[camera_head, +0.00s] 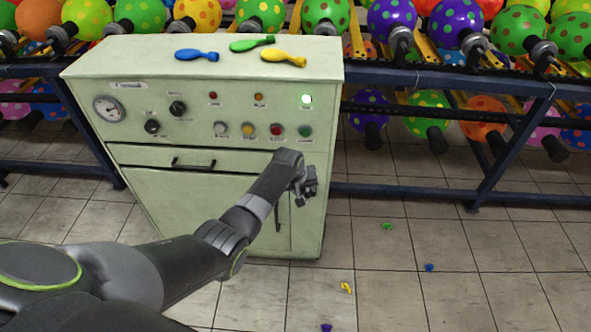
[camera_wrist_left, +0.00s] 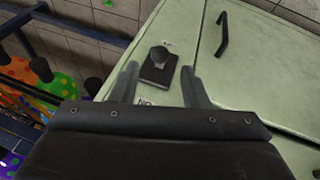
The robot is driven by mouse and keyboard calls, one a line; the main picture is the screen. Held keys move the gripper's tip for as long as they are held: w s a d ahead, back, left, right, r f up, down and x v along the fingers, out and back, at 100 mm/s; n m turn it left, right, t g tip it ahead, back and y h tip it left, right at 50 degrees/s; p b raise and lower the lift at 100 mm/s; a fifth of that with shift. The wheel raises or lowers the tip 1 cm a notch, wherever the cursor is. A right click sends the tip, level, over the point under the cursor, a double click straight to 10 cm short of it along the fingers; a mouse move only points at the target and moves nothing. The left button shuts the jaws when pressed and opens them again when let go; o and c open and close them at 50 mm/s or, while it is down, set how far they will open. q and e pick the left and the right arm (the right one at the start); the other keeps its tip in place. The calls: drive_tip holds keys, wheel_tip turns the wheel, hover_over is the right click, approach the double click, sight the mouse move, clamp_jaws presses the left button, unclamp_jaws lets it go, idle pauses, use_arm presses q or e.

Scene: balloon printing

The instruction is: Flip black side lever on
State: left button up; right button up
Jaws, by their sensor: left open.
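The black side lever (camera_wrist_left: 158,56) shows in the left wrist view. It has a rounded dark head on a dark rectangular plate, fixed to a narrow strip of the pale green cabinet (camera_head: 222,75) beside the door. Small printed labels sit at both ends of the plate, too small to read fully. My left gripper (camera_head: 305,188) is at the cabinet's right front, open and empty. In the left wrist view its two fingers lie either side of the lever plate, apart from the lever. In the head view the gripper hides the lever. My right gripper is not in view.
A door handle (camera_wrist_left: 222,33) is near the lever. Blue (camera_head: 197,55), green (camera_head: 252,44) and yellow (camera_head: 284,58) balloons lie on the cabinet top. Racks of dotted balloons (camera_head: 458,25) stand behind and to the right. Small colored pieces (camera_head: 346,287) lie on the tiled floor, otherwise clear.

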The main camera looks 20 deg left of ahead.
use_arm(q)
drive_tip(key=p+v, duration=0.1)
drive_tip(key=v, duration=1)
drive_tip(key=shift+p, duration=0.35)
